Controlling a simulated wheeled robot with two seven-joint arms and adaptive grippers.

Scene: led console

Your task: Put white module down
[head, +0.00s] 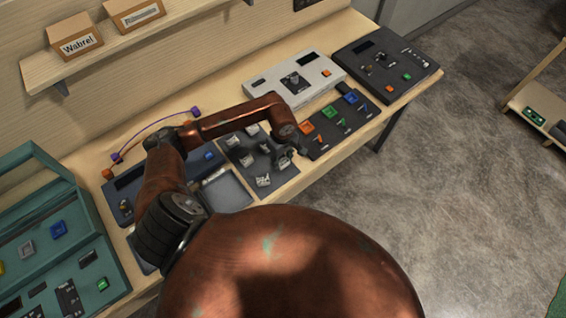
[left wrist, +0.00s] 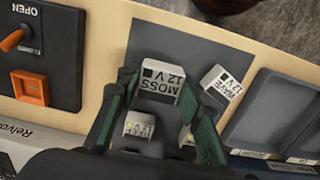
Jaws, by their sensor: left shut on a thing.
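My left gripper (head: 286,157) is over the right part of a dark pad (head: 236,145). In the left wrist view the gripper (left wrist: 160,95) is shut on a white module (left wrist: 158,88) marked "MOSS 12 V". I cannot tell whether this module touches the pad or hangs just above it. Another white module (left wrist: 222,88), marked "WAVE 12 V", sits to its right. A smaller-looking module (left wrist: 139,125) marked "12 V" shows between the fingers, nearer the palm. Several white modules (head: 263,180) stand on the pad in the head view. My right gripper is not in view.
Right of the pad lies a dark panel (head: 345,138) with coloured squares and switches. A white console (head: 310,82) and a dark console (head: 412,72) stand behind. A grey tray (head: 230,192) is left of the pad, and a teal case (head: 100,268) stands at far left.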

